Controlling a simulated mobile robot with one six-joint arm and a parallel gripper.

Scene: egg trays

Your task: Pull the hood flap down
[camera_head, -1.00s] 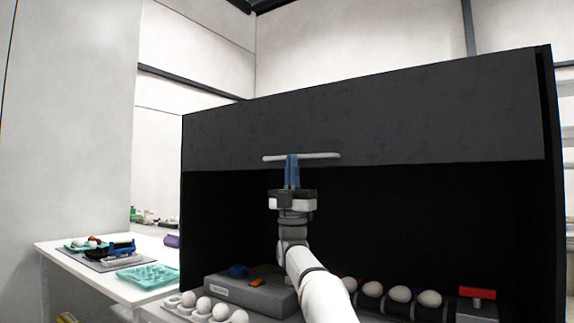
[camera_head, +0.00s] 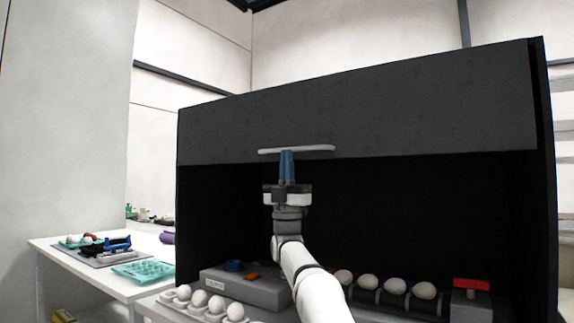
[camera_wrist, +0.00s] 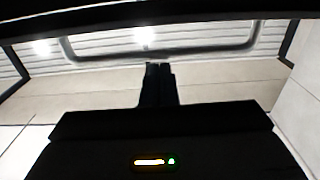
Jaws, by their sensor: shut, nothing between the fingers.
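The dark grey hood flap (camera_head: 400,105) hangs across the upper front of a black hood, with the hood open below it. A pale bar handle (camera_head: 312,149) runs along the flap's lower part. My gripper (camera_head: 287,153) points up at the handle with its blue fingers closed together and nothing between them. The fingertips are just under or at the handle; I cannot tell whether they touch. In the wrist view my closed fingers (camera_wrist: 158,70) point toward a dark bar crossing the top of the picture.
Inside the hood stand a grey box (camera_head: 240,288) and a row of white eggs on rollers, with a red-topped block (camera_head: 471,286) at right. More eggs (camera_head: 199,298) sit in front. A white table (camera_head: 90,265) at left holds a teal egg tray (camera_head: 143,271).

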